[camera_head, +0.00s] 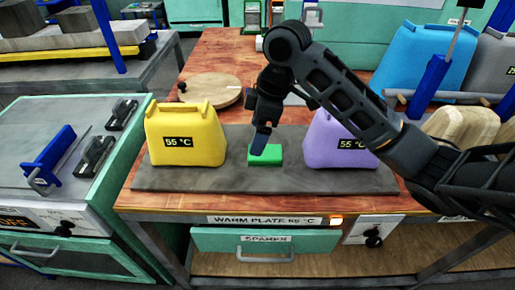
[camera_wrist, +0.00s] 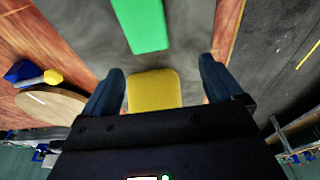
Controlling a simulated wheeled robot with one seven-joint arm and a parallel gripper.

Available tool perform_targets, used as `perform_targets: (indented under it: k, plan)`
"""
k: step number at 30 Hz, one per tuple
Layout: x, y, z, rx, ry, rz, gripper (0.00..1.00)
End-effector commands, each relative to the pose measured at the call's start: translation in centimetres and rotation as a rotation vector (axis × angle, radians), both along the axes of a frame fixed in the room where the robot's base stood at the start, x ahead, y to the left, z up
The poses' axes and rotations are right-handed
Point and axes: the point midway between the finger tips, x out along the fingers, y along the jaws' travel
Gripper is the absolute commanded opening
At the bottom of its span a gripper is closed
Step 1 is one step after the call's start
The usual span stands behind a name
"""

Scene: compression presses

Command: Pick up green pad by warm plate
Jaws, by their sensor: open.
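The green pad (camera_wrist: 140,22) shows there ahead of the fingertips, cut by the top edge. A yellow shape (camera_wrist: 153,90), apparently the yellow pad, shows between the fingers. I cannot tell whether a finger touches the green pad.
A round wooden board (camera_head: 211,90) lies behind the plate. A blue container (camera_head: 411,62) and a grey one stand at the back right. A teal cabinet (camera_head: 65,160) with clamps on top stands at the left. A drawer (camera_head: 265,241) sits under the table.

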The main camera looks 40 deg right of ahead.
Motion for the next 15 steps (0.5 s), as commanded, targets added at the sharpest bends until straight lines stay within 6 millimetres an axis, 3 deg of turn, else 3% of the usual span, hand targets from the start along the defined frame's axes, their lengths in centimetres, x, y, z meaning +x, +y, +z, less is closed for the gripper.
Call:
perform_targets:
  k: [1,5,15]
  plan:
    - [-0.6,-1.5,0.1,-0.032,0.033,0.001,0.94]
    - [-1.7,-3.3,0.1,-0.072,0.087,0.009,0.94]
    - [-1.8,-3.2,-2.9,-0.078,0.098,0.011,0.94]
